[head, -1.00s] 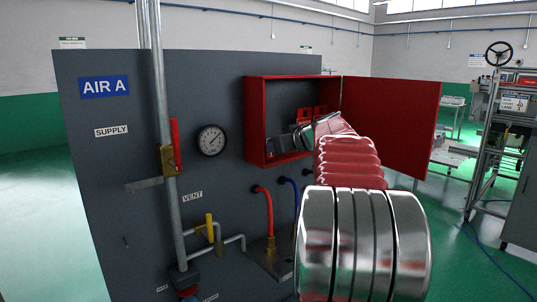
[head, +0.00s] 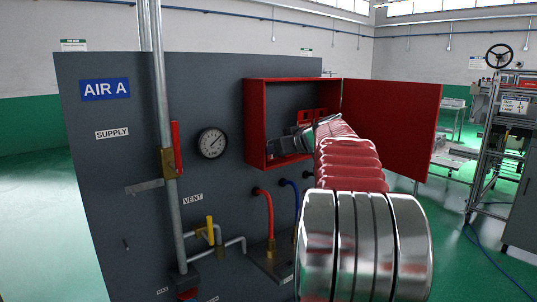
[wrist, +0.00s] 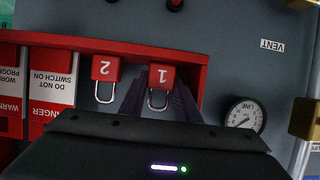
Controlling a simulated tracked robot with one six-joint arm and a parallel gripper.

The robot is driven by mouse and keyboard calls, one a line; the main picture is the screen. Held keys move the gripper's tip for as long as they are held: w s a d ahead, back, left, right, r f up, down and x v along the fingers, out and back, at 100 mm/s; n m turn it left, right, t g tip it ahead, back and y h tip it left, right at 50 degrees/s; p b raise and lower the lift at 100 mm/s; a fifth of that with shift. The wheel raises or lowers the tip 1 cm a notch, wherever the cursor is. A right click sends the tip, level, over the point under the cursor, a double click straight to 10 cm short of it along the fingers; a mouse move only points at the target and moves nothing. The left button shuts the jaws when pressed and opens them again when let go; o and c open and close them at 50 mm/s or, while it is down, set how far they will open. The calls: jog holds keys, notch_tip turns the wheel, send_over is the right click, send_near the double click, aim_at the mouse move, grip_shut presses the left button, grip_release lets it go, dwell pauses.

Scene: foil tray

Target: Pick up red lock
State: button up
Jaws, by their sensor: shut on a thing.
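Two red locks with silver shackles show upside down in the wrist view: lock 1 (wrist: 161,76) and lock 2 (wrist: 106,68). My gripper (wrist: 158,97) is shut on lock 1, with a dark finger on each side of its shackle. Lock 2 hangs apart, to the left of the fingers. In the head view, my gripper (head: 301,139) reaches into the open red cabinet (head: 253,125). Red shapes show behind it there, too small to tell apart.
Danger tags (wrist: 52,77) sit left of lock 2. The open cabinet door (head: 392,128) stands close to the right of my arm. A gauge (head: 212,143), pipe (head: 163,110) and red hose (head: 266,210) are on the grey panel (head: 110,220).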

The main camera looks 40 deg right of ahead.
jog(key=shift+s+r, duration=0.2)
jog(key=shift+r, duration=3.15)
jog(key=shift+s+r, duration=0.1)
jog(key=shift+s, duration=0.1)
jog(key=s+a, duration=0.2)
jog(key=s, duration=1.7)
jog(key=shift+a, duration=0.15)
jog(key=shift+s, duration=0.1)
